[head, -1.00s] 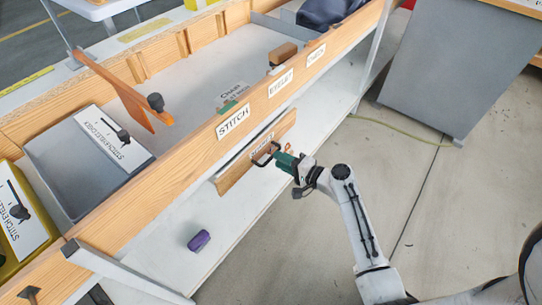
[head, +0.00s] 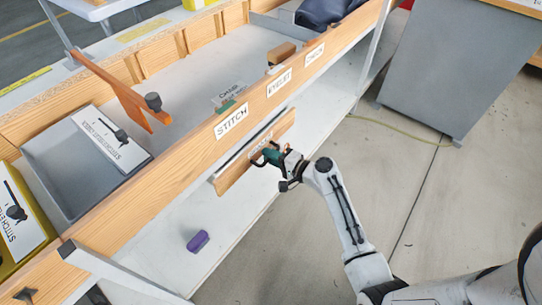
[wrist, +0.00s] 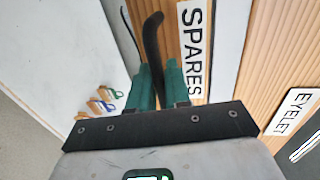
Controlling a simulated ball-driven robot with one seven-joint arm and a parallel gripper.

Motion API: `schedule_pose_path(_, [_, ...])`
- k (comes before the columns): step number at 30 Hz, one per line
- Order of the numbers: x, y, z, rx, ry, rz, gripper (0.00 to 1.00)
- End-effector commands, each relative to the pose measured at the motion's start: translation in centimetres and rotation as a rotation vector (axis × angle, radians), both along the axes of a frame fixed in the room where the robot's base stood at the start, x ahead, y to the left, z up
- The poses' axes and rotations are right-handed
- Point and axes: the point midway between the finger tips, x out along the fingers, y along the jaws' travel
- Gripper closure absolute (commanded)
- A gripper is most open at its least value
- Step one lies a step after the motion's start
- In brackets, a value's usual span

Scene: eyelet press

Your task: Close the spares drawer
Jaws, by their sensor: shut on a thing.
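The spares drawer (head: 235,180) has a wooden front below the bench's front board in the head view. It stands out a little, with a grey strip showing along its top edge. Its front fills the upper middle of the wrist view (wrist: 222,85), with a white SPARES label (wrist: 194,50). A dark bar handle (wrist: 153,40) runs down between the green fingers. My gripper (head: 270,156) is shut on this handle, close against the drawer front; it also shows in the wrist view (wrist: 158,75).
The bench's front board (head: 180,150) with STITCH, EYELET and other labels is just above the drawer. A purple object (head: 198,241) lies on the white lower shelf (head: 225,225). Small coloured pieces (wrist: 103,103) lie left of the fingers. The floor at right is mostly clear.

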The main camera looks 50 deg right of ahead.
Motion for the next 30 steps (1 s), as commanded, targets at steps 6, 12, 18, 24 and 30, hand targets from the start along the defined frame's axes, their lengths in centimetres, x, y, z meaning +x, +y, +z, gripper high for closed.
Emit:
schedule_pose_path(6, [0.0, 0.0, 0.0, 0.0, 0.001, 0.0, 1.0])
schedule_pose_path(12, [-0.1, 0.0, -0.1, 0.0, 0.001, 0.0, 1.0])
schedule_pose_path(18, [1.5, 0.1, -0.2, 0.0, -0.001, 0.002, 1.0])
schedule_pose_path(24, [4.0, 0.2, -0.2, 0.001, 0.001, 0.0, 1.0])
schedule_pose_path(30, [4.1, 0.2, 0.0, 0.001, 0.0, 0.0, 1.0])
